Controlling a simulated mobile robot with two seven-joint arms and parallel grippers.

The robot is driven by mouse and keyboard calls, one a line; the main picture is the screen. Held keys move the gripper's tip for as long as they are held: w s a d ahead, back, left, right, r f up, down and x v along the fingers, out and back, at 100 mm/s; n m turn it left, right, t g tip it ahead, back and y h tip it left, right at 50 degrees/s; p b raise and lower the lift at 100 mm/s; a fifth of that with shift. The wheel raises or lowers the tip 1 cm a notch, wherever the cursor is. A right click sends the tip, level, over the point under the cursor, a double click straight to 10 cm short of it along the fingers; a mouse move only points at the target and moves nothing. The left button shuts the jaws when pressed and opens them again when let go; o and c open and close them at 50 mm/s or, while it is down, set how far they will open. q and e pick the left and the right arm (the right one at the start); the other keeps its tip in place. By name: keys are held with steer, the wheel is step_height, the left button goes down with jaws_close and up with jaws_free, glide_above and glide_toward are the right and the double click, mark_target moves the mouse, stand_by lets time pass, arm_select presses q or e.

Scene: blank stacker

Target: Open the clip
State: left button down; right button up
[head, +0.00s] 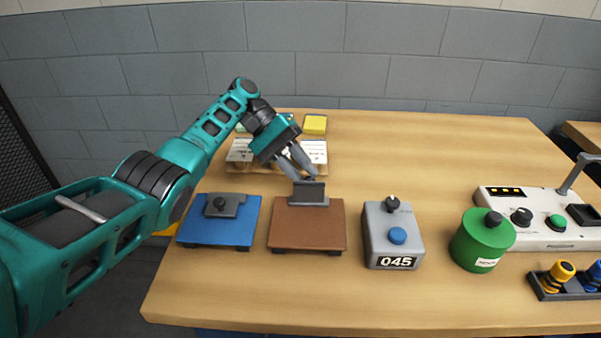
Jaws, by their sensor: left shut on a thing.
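A brown board (307,228) on small feet stands on the table, left of the middle. A dark grey clip (309,193) sits at its back edge, its plate raised and tilted. My left gripper (304,173) reaches down from above and behind, with its fingertips shut on the clip's upper edge. A blue board (219,229) stands to the left with its own dark clip (224,205), which lies low. My right gripper is not in view.
A grey box (391,241) marked 045, a green canister (483,241) and a white control panel (535,226) stand to the right. Papers (240,151) and a yellow pad (315,124) lie behind. The table's back right is clear.

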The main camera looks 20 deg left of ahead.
arm_select(q)
steer(key=shift+f, duration=0.1)
stand_by(0.5)
steer(key=c, duration=1)
jaws_free()
